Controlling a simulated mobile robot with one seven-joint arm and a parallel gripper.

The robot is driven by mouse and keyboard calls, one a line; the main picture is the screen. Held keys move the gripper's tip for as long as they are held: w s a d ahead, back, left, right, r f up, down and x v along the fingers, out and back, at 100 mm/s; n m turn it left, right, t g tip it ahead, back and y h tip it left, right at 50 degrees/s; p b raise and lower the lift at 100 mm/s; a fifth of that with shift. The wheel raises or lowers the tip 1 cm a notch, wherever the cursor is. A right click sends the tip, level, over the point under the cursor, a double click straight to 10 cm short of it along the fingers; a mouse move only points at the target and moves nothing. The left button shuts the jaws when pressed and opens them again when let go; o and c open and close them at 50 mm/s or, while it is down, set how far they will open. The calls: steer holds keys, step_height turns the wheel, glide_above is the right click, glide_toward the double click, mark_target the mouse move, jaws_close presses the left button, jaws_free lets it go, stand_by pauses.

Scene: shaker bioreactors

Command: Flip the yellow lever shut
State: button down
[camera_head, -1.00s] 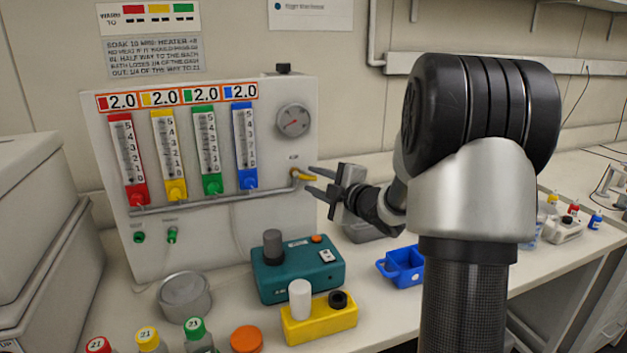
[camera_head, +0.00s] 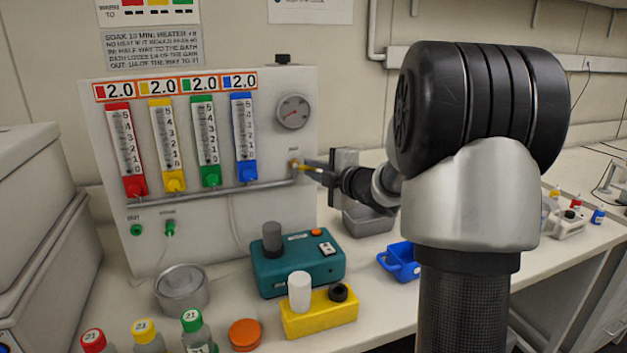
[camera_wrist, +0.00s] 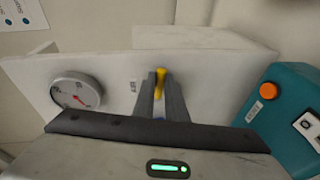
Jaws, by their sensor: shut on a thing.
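The yellow lever (camera_head: 299,165) is at the right end of the grey pipe on the white gas panel (camera_head: 210,215), below the round gauge. Only a small part of it shows in the head view. In the wrist view the yellow lever (camera_wrist: 160,82) stands between the two fingers. My gripper (camera_head: 312,167) reaches in from the right and is shut on the lever. In the wrist view my gripper (camera_wrist: 161,90) has a finger on each side of it. The lever's lower part is hidden between the fingers.
A round gauge (camera_head: 293,111) sits just above the lever. A teal device (camera_head: 298,265), a yellow block (camera_head: 318,314) and a blue tray (camera_head: 402,262) stand on the bench below. Bottles with coloured caps (camera_head: 147,335) stand at the front left.

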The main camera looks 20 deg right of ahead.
steer(key=shift+r+n+h, duration=0.25)
steer(key=shift+n+h, duration=0.05)
steer(key=shift+n, duration=0.2)
steer(key=c, duration=1.8)
jaws_free()
steer(key=v, duration=1.7)
steer(key=shift+s+p, duration=0.2)
steer(key=shift+p, duration=0.2)
steer(key=shift+d+r, duration=0.15)
